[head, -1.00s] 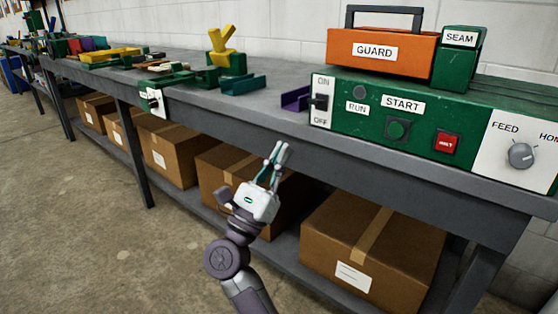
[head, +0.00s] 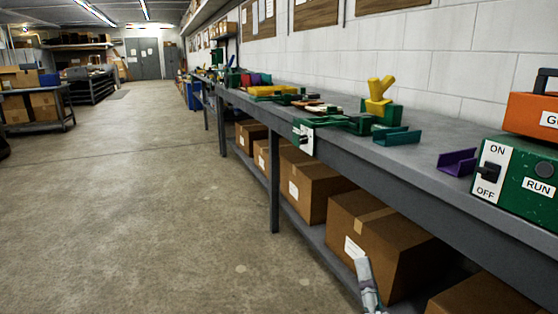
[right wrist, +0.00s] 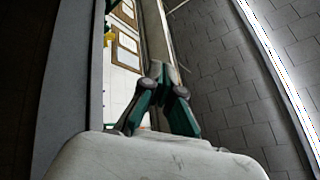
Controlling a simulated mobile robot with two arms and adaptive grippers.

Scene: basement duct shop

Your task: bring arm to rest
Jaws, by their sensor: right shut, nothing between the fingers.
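My right gripper (head: 362,264) shows only by its finger ends at the bottom edge of the head view, in front of the cardboard boxes under the bench. The rest of that arm is below the picture. In the right wrist view, the two teal-and-grey fingers of my right gripper (right wrist: 160,70) meet at their tips, shut with nothing between them. The fingers point away from the pale wrist housing. My left gripper is in neither view.
A long grey workbench (head: 432,176) runs along the right. It carries a green control box (head: 545,206), a purple channel piece (head: 457,162) and a yellow-and-green part (head: 380,96). Cardboard boxes (head: 385,238) sit on its lower shelf. Open concrete floor (head: 130,210) lies to the left.

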